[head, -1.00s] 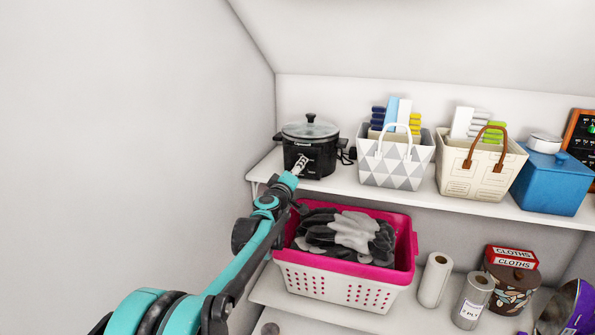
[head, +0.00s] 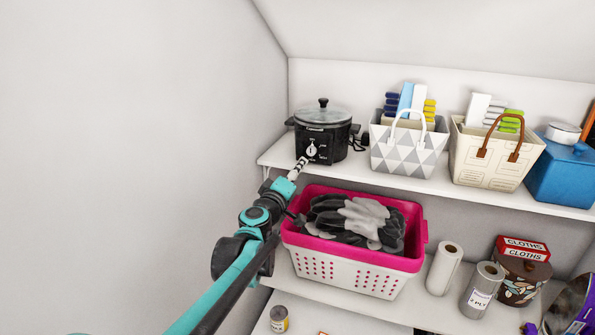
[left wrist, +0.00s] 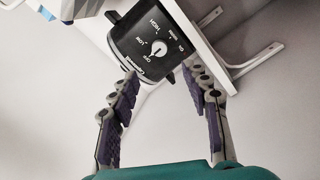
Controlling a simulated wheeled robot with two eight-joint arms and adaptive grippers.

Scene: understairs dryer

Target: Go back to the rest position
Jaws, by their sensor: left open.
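My left gripper (head: 300,168) reaches up from the lower left in the head view, in front of and below the black slow cooker (head: 321,133) at the left end of the upper shelf. In the left wrist view the gripper (left wrist: 168,85) has its fingers spread and nothing between them. The slow cooker (left wrist: 145,42) shows beyond the fingertips, apart from them as far as I can tell. Its white dial (left wrist: 158,48) points towards the OFF label. The glass lid with a black knob sits on the cooker. My right gripper is not in either view.
A pink and white laundry basket (head: 355,262) with dark cloth stands on the lower shelf, close to my left arm. Fabric baskets (head: 408,155) and a blue box (head: 562,178) fill the upper shelf (head: 400,184). Paper rolls (head: 443,270) stand right. A wall is left.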

